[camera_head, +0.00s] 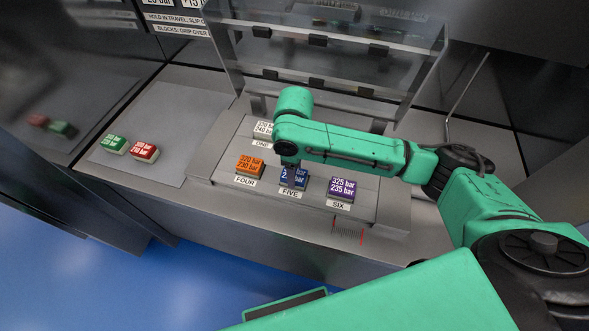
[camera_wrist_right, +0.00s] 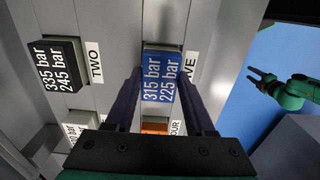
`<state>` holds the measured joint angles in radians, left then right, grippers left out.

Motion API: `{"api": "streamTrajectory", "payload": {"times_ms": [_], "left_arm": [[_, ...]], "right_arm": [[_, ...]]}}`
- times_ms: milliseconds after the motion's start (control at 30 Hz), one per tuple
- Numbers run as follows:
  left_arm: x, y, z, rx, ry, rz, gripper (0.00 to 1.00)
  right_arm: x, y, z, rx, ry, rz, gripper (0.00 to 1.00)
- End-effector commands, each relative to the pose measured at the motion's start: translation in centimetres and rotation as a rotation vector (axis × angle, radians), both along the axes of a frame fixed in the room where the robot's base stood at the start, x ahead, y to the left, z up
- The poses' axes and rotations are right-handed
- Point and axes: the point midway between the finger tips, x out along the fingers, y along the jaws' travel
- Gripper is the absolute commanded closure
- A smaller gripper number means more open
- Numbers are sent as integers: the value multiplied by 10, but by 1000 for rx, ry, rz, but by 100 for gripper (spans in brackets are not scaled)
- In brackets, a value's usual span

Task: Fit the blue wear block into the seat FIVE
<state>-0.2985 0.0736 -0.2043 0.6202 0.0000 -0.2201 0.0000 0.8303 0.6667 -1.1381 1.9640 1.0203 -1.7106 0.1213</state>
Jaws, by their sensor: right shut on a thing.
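The blue wear block (camera_head: 293,180), marked 315 bar and 225 bar, is at seat FIVE, behind the FIVE label (camera_head: 290,193). It also shows in the right wrist view (camera_wrist_right: 160,75), lined up with its row. My right gripper (camera_head: 290,166) points down over it and is shut on it, a finger on each side. I cannot tell whether the block is fully down in the seat. The arm hides part of the seat plate. My left gripper (camera_wrist_right: 254,76) is out at the right of the wrist view, empty, its fingers apart.
The orange block (camera_head: 249,165) at FOUR and the purple block (camera_head: 341,188) at SIX flank it. A black block (camera_wrist_right: 57,65) is at TWO. Green (camera_head: 114,143) and red (camera_head: 145,151) blocks lie on a grey mat at left. A clear panel (camera_head: 330,55) stands behind.

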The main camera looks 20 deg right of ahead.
Motion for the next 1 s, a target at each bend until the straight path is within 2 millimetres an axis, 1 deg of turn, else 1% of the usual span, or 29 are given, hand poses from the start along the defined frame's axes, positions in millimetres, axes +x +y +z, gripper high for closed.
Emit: {"api": "streamTrajectory", "payload": {"times_ms": [233,267,300,333,633,733,767,867,1000], "left_arm": [[-1,2,1,3,0,1,50],[-1,3,0,3,1,1,50],[-1,3,0,4,1,1,50],[-1,3,0,4,1,2,50],[-1,7,0,9,1,4,50],[-1,7,-1,9,1,4,50],[-1,7,-2,9,1,4,50],[-1,7,-6,8,1,4,50],[-1,6,-10,8,1,4,50]], "right_arm": [[0,0,-1,0,0,-1,100],[0,0,-2,-1,1,-1,42],[0,0,-2,-1,-1,-1,27],[0,0,-2,-1,-1,-1,16],[0,0,-1,-1,-1,-1,16],[1,0,6,1,-2,-1,16],[1,0,10,1,-3,-1,16],[1,1,32,2,-5,0,16],[2,1,72,3,-7,0,16]]}}
